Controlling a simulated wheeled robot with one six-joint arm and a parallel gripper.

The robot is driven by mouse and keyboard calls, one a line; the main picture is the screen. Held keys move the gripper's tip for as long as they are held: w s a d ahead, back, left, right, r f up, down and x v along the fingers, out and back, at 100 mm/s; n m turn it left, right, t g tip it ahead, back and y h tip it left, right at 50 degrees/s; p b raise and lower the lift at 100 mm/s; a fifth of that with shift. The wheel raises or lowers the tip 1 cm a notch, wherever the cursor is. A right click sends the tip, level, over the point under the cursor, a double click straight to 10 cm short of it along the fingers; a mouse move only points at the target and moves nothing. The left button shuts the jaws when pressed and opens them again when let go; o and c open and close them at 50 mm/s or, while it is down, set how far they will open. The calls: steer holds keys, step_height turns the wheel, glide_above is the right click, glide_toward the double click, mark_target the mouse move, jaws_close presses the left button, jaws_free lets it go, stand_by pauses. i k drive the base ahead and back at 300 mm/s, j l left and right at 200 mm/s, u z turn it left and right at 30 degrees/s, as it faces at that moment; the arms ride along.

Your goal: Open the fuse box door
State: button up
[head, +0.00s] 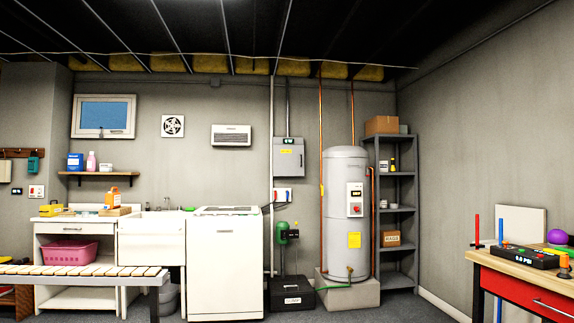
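A grey metal box that looks like the fuse box (287,166) hangs on the back wall, near the middle of the head view. It has a small dark green-lit display at the top and a yellow label on its front. Its door looks shut. A pipe runs up from its top to the ceiling. It is above and to the right of the white washing machine, and left of the water heater. My gripper is not in view.
The white washing machine (226,265) and a black case (291,294) stand below the box. The grey water heater (346,205) is to its right. A slatted bench (85,271) crosses the left foreground; a red-fronted workbench (525,285) is at right.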

mark_target(288, 160)
steer(key=i+u, duration=0.1)
steer(key=i, duration=5.2)
